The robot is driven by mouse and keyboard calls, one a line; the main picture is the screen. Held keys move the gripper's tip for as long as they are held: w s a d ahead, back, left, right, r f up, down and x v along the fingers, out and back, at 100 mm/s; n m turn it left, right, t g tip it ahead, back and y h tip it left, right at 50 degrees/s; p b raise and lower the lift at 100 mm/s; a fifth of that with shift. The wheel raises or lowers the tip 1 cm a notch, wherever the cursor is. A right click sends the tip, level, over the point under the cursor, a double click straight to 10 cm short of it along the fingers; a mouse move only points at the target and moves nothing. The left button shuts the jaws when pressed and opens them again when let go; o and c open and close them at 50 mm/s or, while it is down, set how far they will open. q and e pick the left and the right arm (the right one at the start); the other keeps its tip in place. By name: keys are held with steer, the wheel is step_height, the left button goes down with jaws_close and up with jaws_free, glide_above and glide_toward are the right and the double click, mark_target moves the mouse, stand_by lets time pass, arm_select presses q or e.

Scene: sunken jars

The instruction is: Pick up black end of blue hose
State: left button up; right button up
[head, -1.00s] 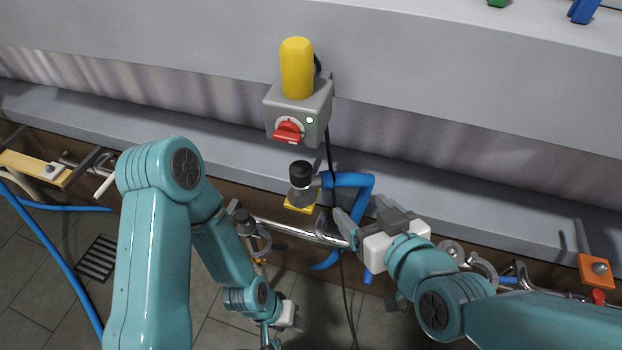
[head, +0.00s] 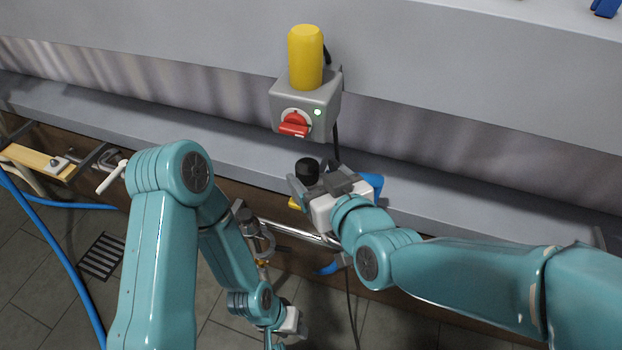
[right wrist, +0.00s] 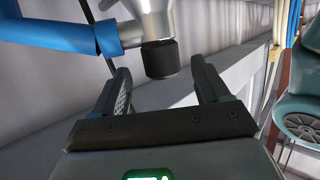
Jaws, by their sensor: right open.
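The blue hose (head: 372,184) shows behind my right gripper, mostly covered in the head view. Its black end (head: 307,171) is a short black cylinder above a grey fitting. Contact is not visible. My left gripper (head: 290,322) hangs low; its jaws are unclear.
A grey switch box (head: 306,100) with a red knob and yellow top stands behind the black end. A black cable hangs from it. A metal rail (head: 292,231) runs in front. Another blue hose (head: 52,245) lies at the left above the tiled floor.

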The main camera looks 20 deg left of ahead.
mark_target(304, 164)
steer(key=x, duration=0.5)
steer(key=shift+a, duration=0.1)
steer(key=shift+s+r, duration=0.1)
steer(key=c, duration=1)
steer(key=shift+c, duration=0.8)
steer(key=shift+r, duration=0.1)
